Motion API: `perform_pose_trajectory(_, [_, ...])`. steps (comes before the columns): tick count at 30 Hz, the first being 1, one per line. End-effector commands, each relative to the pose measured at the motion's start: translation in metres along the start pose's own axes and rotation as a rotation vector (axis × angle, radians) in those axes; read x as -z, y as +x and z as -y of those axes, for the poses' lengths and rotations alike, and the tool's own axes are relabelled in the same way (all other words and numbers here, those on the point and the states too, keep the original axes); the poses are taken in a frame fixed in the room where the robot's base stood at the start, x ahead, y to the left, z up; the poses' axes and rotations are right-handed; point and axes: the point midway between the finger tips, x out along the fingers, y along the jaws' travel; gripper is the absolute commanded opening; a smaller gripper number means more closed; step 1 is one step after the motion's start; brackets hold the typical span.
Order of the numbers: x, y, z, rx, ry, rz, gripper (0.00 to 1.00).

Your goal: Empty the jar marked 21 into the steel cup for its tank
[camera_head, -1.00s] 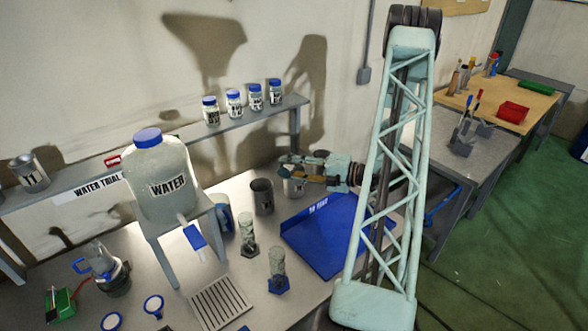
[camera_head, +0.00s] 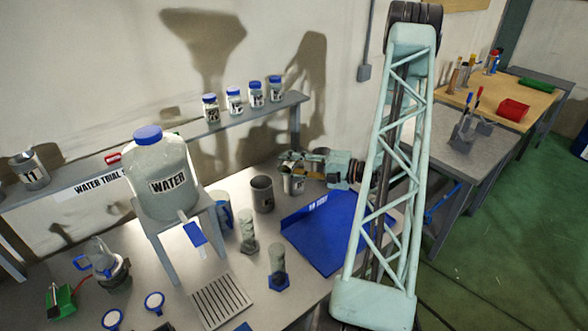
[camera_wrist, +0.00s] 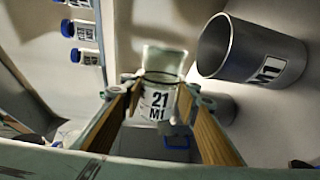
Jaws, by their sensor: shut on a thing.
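The jar marked 21 and M1 (camera_wrist: 158,98) is clear glass with a white label, seen between my fingers in the wrist view. My gripper (camera_wrist: 155,85) is shut on it. Against the upright cup and shelf jars, the jar lies tipped well over onto its side. A steel cup marked M1 (camera_wrist: 262,58) stands close beside and below it, apart from it in this view. In the head view the cup (camera_head: 293,186) stands just under my gripper (camera_head: 284,162); the jar is hard to make out there. I cannot tell what is left inside the jar.
Another steel cup (camera_head: 262,194) stands left of the M1 cup. A blue tray (camera_head: 330,235) lies to the right. The water tank (camera_head: 165,182) stands left on its stand. Several blue-lidded jars (camera_head: 234,100) and a cup marked 11 (camera_head: 30,170) stand on the shelf.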

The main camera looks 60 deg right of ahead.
Motion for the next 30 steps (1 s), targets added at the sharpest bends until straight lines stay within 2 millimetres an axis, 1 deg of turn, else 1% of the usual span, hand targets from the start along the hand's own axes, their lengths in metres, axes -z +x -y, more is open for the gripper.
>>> perform_pose_trajectory(1, [0.001, 0.001, 0.007, 0.000, -0.020, 0.003, 0.16])
perform_pose_trajectory(8, [0.003, 0.002, 0.012, 0.000, -0.116, 0.016, 0.16])
perform_pose_trajectory(17, [0.013, 0.002, 0.017, 0.000, -0.225, 0.030, 0.16])
perform_pose_trajectory(30, [0.013, 0.002, 0.014, 0.000, -0.234, 0.031, 0.16])
